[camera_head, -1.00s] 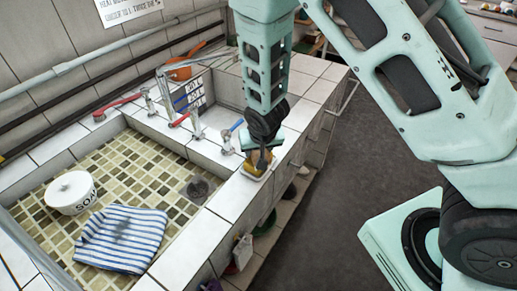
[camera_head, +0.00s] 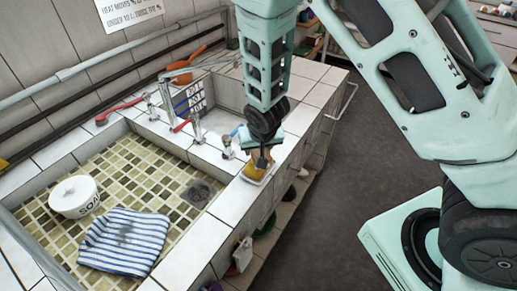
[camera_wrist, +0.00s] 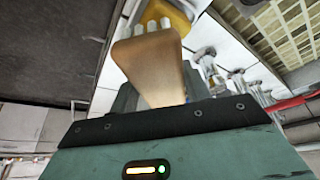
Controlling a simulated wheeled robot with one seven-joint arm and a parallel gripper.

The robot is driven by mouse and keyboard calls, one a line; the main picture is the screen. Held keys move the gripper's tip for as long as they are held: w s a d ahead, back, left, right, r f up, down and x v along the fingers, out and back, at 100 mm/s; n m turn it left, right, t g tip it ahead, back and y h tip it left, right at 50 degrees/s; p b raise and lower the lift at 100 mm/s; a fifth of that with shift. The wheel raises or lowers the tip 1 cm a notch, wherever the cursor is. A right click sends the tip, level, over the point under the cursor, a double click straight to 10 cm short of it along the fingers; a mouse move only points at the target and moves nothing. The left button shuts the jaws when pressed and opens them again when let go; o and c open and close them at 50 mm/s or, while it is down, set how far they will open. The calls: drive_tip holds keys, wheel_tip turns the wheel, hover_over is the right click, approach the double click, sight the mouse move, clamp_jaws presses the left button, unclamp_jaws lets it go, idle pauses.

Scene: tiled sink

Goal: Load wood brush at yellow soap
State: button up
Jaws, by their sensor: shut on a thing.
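My gripper (camera_head: 262,157) is over the sink's tiled ledge, pointing down, shut on the wood brush. In the wrist view the brush (camera_wrist: 152,60) shows as a tan wooden block, wider at its far end, with pale bristle tufts there. The yellow soap (camera_head: 257,172) lies in a pale dish (camera_head: 253,181) on the ledge, right under the gripper. In the wrist view the soap (camera_wrist: 172,12) is just past the bristles. The bristles look against or very close to the soap; I cannot tell if they touch. The gripper's fingers are mostly hidden.
The mosaic-floored basin (camera_head: 60,185) lies left of the ledge, holding a white soap pot (camera_head: 74,197) and a striped blue-white cloth (camera_head: 124,240). Taps (camera_head: 198,128) and a red-handled brush (camera_head: 120,110) are along the back. A second basin (camera_head: 222,125) lies behind the gripper.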

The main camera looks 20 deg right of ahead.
drive_tip(key=shift+r+p, duration=1.4)
drive_tip(key=shift+r, duration=0.75)
drive_tip(key=shift+f, duration=0.1)
